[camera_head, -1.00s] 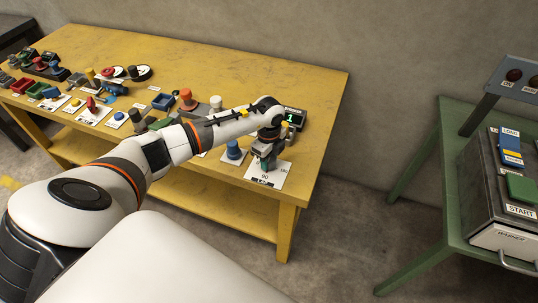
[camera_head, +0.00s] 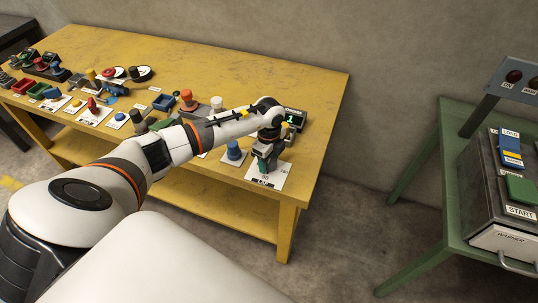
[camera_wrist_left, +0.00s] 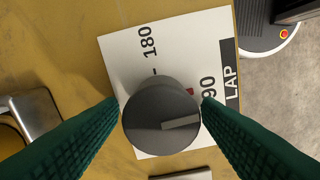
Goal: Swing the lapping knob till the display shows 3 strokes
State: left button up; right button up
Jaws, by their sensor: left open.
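The lapping knob is a dark grey round knob (camera_wrist_left: 158,122) with a pale grey pointer bar, standing on a white card (camera_wrist_left: 128,55) marked 180, 90 and LAP. The pointer bar lies toward the right, on the 90 side. My left gripper (camera_head: 263,167) is over the card (camera_head: 277,178) at the table's front right. In the left wrist view its green fingers stand open on either side of the knob; I cannot tell if they touch it. In the head view the gripper hides the knob. The display (camera_head: 293,118) behind reads 1. My right gripper is not in view.
A blue knob (camera_head: 234,150) stands on a card just left of the gripper. Other knobs and trays line the yellow table (camera_head: 230,75) to the left. A green stand (camera_head: 448,130) with a grey machine is at the right, across a floor gap.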

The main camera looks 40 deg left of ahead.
pick_arm(q)
notch_tip(320, 180, up, 12)
jog(key=b, duration=0.2)
dwell(0.4)
dwell(1.0)
jog(key=f+m+b, duration=0.1)
jog(key=f+m, duration=0.3)
jog(key=m, duration=0.2)
jog(key=f+m+b, duration=0.2)
jog(key=f+m, duration=0.1)
jog(key=m, duration=0.3)
jog(key=f+m+b, duration=0.2)
jog(key=f+m, duration=0.2)
jog(key=m, duration=0.2)
jog(key=shift+w+d+f, duration=0.2)
jog(key=shift+f, duration=0.15)
jog(key=shift+c, duration=0.6)
jog(key=c, duration=0.9)
